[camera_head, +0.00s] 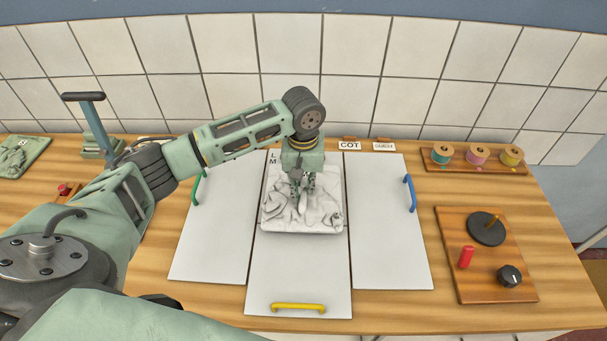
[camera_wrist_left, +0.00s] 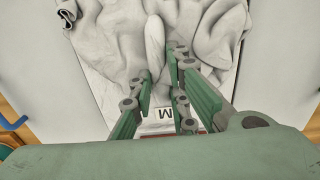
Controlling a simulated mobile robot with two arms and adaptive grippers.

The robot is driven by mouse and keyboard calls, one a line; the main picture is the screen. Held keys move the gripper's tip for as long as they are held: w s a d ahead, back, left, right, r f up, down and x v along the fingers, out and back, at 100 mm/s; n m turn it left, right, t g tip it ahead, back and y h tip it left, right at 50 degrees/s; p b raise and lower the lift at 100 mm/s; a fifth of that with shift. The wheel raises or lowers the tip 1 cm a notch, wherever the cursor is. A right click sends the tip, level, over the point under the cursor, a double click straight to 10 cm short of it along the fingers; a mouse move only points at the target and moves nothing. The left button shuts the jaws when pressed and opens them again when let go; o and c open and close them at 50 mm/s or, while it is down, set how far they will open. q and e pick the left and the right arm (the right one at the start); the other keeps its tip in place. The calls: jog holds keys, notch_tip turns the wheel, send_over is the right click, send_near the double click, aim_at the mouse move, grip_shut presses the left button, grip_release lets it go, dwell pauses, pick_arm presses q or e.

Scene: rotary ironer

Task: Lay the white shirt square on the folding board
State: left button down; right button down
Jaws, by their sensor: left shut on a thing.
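The white shirt (camera_head: 325,217) lies crumpled on the upper part of the folding board's (camera_head: 298,270) middle panel, with ridges and folds across it. My left gripper (camera_head: 302,200) points down at the shirt from above, its fingers shut on a raised fold of cloth. In the left wrist view the shirt (camera_wrist_left: 105,50) spreads around the fingertips, and the gripper (camera_wrist_left: 160,75) has a ridge of cloth between its fingers. Part of the shirt is hidden behind the gripper. My right gripper is not in view.
The board's side panels are bare, with a green handle (camera_head: 198,190) left, a blue handle (camera_head: 410,193) right and a yellow handle (camera_head: 298,307) in front. Thread spools (camera_head: 476,155) and a wooden control panel (camera_head: 480,275) stand right. A tiled wall (camera_head: 400,60) closes the back.

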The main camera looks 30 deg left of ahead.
pick_arm(q)
jog(key=shift+w+a, duration=0.25)
jog(key=shift+w, duration=0.25)
jog(key=w, duration=0.1)
jog(key=w+a+p, duration=0.1)
jog(key=shift+w+a, duration=0.15)
jog(key=shift+w, duration=0.2)
jog(key=shift+s+f+p, duration=0.1)
jog(key=shift+f+p, duration=0.3)
jog(key=shift+f, duration=0.15)
jog(key=shift+s+f, duration=0.2)
jog(key=shift+f, duration=0.1)
jog(key=c, duration=1.7)
grip_release()
jog(key=shift+f, duration=0.1)
